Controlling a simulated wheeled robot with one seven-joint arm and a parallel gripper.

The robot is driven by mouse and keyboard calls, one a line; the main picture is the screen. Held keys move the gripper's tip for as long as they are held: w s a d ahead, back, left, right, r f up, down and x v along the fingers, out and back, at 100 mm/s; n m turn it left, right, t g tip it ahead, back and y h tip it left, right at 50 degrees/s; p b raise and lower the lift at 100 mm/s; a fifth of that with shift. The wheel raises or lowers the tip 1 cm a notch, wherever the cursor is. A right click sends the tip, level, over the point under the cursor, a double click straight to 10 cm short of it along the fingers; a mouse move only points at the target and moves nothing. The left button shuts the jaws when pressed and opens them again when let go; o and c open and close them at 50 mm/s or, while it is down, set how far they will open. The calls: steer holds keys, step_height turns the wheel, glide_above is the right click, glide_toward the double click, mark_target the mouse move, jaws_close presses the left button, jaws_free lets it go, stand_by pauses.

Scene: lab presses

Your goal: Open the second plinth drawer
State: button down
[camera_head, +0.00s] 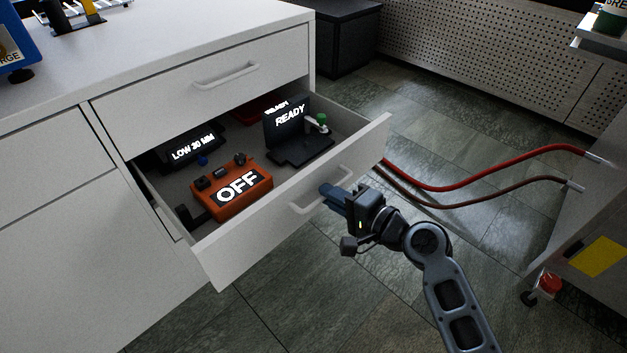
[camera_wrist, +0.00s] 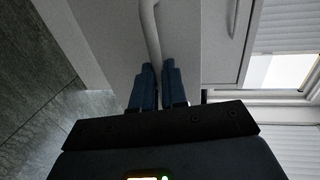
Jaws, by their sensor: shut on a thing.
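The second plinth drawer (camera_head: 235,247) is the lower drawer of the white cabinet and stands pulled out, its contents in view. Its white bar handle (camera_head: 305,207) is on the front panel. My gripper (camera_head: 328,192) is at the right part of this handle, with its blue fingers shut on it. In the wrist view, the handle (camera_wrist: 149,30) runs down between the two fingertips (camera_wrist: 158,70).
The drawer holds an orange OFF box (camera_head: 232,192), a black READY device (camera_head: 290,130) and a LOW 20 MM display (camera_head: 193,147). The upper drawer (camera_head: 200,85) is shut. Red hoses (camera_head: 470,187) cross to a cart at the right. Tiled floor lies in front.

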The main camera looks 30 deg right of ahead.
steer(key=f+v, duration=0.1)
steer(key=v, duration=0.6)
steer(key=shift+s+f, duration=0.25)
steer(key=shift+f, duration=0.05)
steer(key=shift+d, duration=0.1)
steer(key=c, duration=1.2)
jaws_free()
steer(key=shift+p+v, duration=0.5)
steer(key=shift+v, duration=3.35)
